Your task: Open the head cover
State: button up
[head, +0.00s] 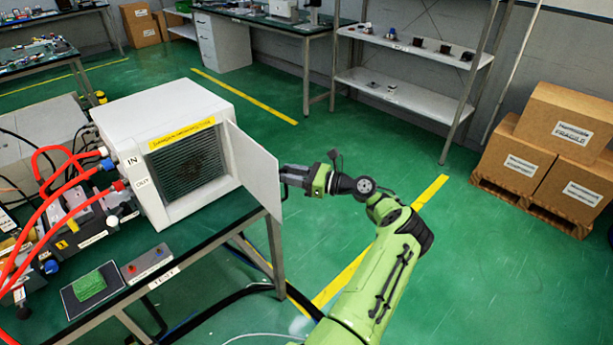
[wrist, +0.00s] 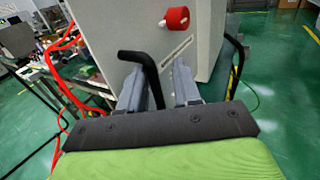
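The head cover (head: 252,169) is a flat pale panel hinged on the right front edge of the white microwave box (head: 165,118). It stands swung outward, so the dark grille (head: 188,163) behind it shows. My gripper (head: 284,180) is at the cover's outer face, near its right edge. In the wrist view the cover (wrist: 125,28) carries a red knob (wrist: 175,18) and a bent black handle (wrist: 152,72). My gripper's two grey fingers (wrist: 166,88) are apart. The handle's lower part comes down between them, nearer the left finger. I cannot tell whether it touches.
Cardboard boxes (head: 560,130) and a shelf (head: 410,95) stand farther right and back.

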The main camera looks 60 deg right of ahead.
jog(key=s+d, duration=0.2)
jog(key=s, duration=1.2)
jog(key=shift+s+d, duration=0.15)
jog(key=shift+d, duration=0.15)
